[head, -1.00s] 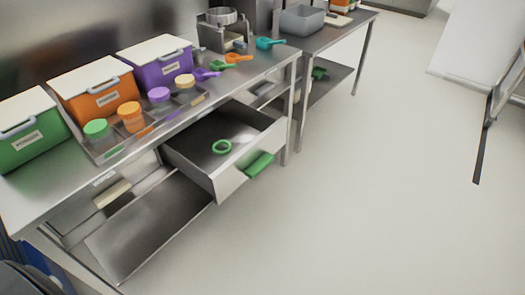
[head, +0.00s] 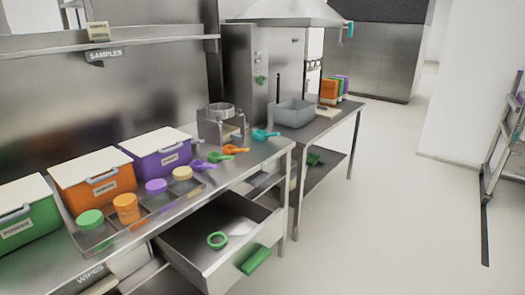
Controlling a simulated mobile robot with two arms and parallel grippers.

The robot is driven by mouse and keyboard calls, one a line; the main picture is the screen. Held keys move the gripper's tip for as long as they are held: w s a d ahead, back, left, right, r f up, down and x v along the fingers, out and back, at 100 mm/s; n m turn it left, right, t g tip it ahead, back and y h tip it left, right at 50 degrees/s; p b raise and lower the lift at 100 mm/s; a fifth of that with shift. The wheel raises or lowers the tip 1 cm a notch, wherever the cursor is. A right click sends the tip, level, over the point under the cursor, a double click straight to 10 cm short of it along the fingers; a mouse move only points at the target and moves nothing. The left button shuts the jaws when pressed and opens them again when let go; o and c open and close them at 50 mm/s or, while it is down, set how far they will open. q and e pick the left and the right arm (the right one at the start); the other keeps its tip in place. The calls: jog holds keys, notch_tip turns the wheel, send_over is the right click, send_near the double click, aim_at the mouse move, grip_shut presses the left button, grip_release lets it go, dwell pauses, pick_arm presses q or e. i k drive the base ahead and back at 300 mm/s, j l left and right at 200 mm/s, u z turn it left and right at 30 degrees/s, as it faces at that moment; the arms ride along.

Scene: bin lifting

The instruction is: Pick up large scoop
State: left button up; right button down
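Several scoops lie on the steel counter (head: 165,226) in the head view. A teal scoop (head: 264,135) lies near the far end, beside the clear-topped device. An orange scoop (head: 230,151) lies nearer, and a purple scoop (head: 205,166) is nearer still, by the tray of jars. They look close in size from here; I cannot tell for sure which is the large one. Neither of my grippers shows in this view.
Lidded green, orange (head: 97,184) and purple (head: 160,157) bins line the back. A second table holds a grey tub (head: 295,112).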

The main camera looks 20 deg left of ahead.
aim_at(261, 136)
jog(key=i+l+z, duration=0.25)
jog(key=i, duration=0.25)
jog(key=i+l+z, duration=0.15)
jog(key=i+z, duration=0.25)
jog(key=i, duration=1.3)
jog(key=i+u, duration=0.35)
jog(key=i+l+u, duration=0.15)
jog(key=u, duration=0.2)
jog(key=i+l+u, duration=0.35)
jog(key=j, duration=0.1)
